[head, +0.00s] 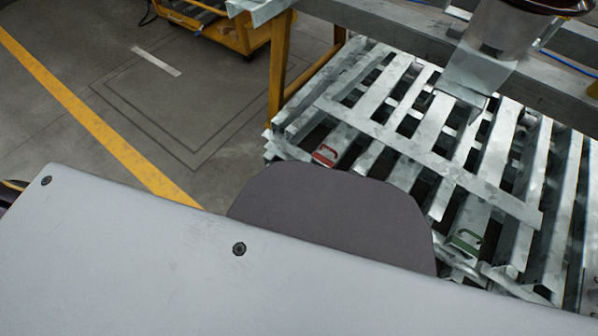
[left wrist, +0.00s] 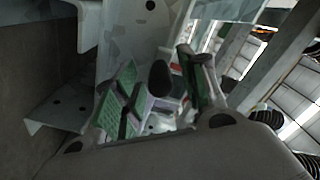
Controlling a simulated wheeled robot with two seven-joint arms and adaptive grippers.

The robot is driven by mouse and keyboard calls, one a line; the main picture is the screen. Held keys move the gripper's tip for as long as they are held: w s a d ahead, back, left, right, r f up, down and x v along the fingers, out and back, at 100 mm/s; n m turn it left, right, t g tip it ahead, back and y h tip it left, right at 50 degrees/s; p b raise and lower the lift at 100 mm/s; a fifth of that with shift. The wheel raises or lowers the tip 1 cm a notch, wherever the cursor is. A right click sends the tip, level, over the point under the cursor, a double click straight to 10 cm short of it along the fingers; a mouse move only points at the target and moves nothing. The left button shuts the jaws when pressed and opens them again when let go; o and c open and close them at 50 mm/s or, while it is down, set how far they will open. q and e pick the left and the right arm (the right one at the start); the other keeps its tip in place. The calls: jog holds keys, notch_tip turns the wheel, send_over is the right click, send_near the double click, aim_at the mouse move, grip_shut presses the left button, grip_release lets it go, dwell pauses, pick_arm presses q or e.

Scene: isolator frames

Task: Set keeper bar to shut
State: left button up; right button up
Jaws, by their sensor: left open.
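In the left wrist view my left gripper (left wrist: 157,66) is open, its two fingers with green pads spread apart. A dark rounded knob (left wrist: 160,78) shows between the fingers; I cannot tell whether it touches either one. Pale metal plate (left wrist: 130,35) with a round hole stands behind it. I cannot make out the keeper bar for certain in either view. In the head view neither gripper shows. A red mark (head: 325,154) and a green mark (head: 466,239) lie on the metal slats there.
A galvanized slatted rack (head: 430,158) fills the right of the head view, beside a yellow post (head: 281,65). A metal beam (head: 400,38) with a hanging bracket (head: 480,70) crosses above it. A yellow cart (head: 215,28) stands behind. Floor at left is clear.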

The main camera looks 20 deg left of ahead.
pick_arm(q)
jog(key=shift+c, duration=0.4)
grip_shut()
